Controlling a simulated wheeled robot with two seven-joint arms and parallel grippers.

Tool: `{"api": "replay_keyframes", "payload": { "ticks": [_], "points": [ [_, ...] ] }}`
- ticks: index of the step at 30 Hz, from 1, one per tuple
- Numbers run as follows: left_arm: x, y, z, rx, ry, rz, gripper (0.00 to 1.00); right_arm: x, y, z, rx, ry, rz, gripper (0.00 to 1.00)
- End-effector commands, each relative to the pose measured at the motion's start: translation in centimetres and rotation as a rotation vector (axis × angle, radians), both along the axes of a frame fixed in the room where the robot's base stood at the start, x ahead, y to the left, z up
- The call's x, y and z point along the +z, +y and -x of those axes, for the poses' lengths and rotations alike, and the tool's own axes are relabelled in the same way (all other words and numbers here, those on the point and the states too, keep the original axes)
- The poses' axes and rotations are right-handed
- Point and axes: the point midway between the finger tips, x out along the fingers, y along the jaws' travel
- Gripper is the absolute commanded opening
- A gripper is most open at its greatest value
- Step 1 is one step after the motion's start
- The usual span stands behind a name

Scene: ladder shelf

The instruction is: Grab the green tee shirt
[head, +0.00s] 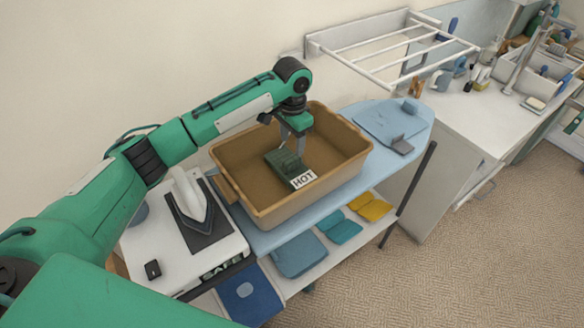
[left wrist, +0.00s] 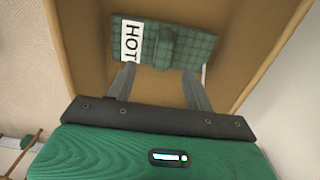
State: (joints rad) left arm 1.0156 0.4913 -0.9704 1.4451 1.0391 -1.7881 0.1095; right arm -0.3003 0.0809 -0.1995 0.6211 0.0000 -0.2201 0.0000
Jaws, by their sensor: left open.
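A dark green checkered piece (head: 285,161), which looks like the folded green tee shirt, lies on the floor of the tan bin (head: 228,189). In the left wrist view the green piece (left wrist: 196,49) has a raised ridge across its middle. A white label reading HOT (head: 303,179) is at one end of it. My left gripper (head: 293,146) points down into the bin, just above the green piece. Its fingers are open and apart, with nothing between them that I can tell; the fingertips (left wrist: 157,74) show near the piece's edge. My right gripper is out of view.
The bin walls surround my left gripper. The bin stands on a light blue ironing board (head: 412,129). An iron (head: 187,200) rests on a dark pad at left, near a SAFE label (head: 222,270). Blue, teal and yellow folded cloths (head: 340,227) lie below. A white rack (head: 395,50) is on the wall.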

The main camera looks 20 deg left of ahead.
Motion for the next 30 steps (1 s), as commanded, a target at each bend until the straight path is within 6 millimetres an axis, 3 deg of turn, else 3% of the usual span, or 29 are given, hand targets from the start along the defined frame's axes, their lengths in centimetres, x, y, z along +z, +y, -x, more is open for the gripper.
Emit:
{"api": "replay_keyframes", "payload": {
  "ticks": [3, 13, 21, 29, 30],
  "points": [
    [-2.0, 0.0, 0.0, 0.001, 0.003, 0.0, 0.53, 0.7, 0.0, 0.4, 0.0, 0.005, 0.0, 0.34],
    [-4.8, 0.1, -0.2, 0.001, 0.002, -0.002, 0.53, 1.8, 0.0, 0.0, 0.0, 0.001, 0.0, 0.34],
    [-8.6, 0.2, -0.5, 0.0, 0.001, -0.001, 0.53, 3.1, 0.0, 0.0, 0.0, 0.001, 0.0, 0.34],
    [-9.0, 0.2, -0.5, -0.001, -0.001, 0.001, 0.53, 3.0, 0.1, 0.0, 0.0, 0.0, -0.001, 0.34],
    [-9.0, 0.2, -0.5, -0.001, -0.001, 0.0, 0.49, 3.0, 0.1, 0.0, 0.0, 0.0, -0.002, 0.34]
  ]
}}
